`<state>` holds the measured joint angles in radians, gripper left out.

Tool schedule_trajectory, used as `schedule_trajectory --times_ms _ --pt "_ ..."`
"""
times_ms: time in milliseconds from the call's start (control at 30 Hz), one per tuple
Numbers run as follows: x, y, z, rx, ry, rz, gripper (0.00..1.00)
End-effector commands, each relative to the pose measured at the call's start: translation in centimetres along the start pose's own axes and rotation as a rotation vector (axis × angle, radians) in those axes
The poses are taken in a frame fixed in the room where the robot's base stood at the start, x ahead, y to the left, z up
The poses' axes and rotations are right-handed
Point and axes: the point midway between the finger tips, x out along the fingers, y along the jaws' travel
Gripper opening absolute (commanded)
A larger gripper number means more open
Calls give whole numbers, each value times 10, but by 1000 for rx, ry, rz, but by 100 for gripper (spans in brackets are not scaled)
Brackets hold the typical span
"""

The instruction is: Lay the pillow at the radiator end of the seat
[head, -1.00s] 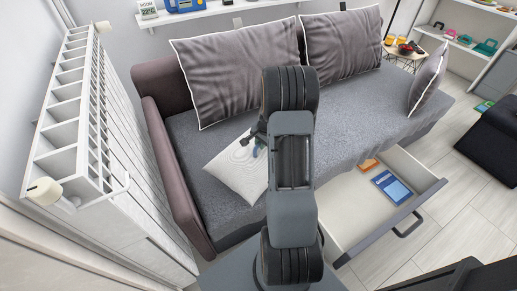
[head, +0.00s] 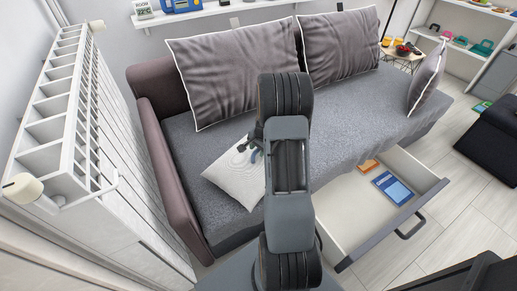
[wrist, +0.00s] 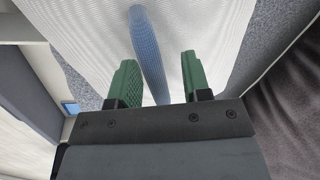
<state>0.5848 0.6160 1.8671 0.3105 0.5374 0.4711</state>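The pale pillow (head: 236,178) lies on the left part of the grey seat (head: 345,140), towards the radiator (head: 82,120) end. It looks tilted to the seat's edges, and my arm hides its right part. In the wrist view the pillow (wrist: 210,35) fills the space beyond my gripper (wrist: 158,75). The green fingers are apart, with a narrow blue strip (wrist: 148,50) between them and gaps on both sides. I cannot tell whether the fingertips touch the pillow. In the head view only a small part of the gripper shows beside my arm.
A brown armrest (head: 172,170) stands between the seat and the radiator. Large grey cushions (head: 235,75) lean along the back, and a smaller cushion (head: 427,78) stands at the right end. An open drawer (head: 350,215) with books juts out below the seat front.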

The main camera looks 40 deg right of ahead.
Motion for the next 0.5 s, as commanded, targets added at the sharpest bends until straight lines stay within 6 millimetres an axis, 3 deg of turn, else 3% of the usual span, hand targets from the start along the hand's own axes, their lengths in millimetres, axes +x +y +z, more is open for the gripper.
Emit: schedule_trajectory --times_ms 267,500 --pt "-4 -1 0 0 1 -1 44" --pt "-41 -1 -1 1 3 -3 44"
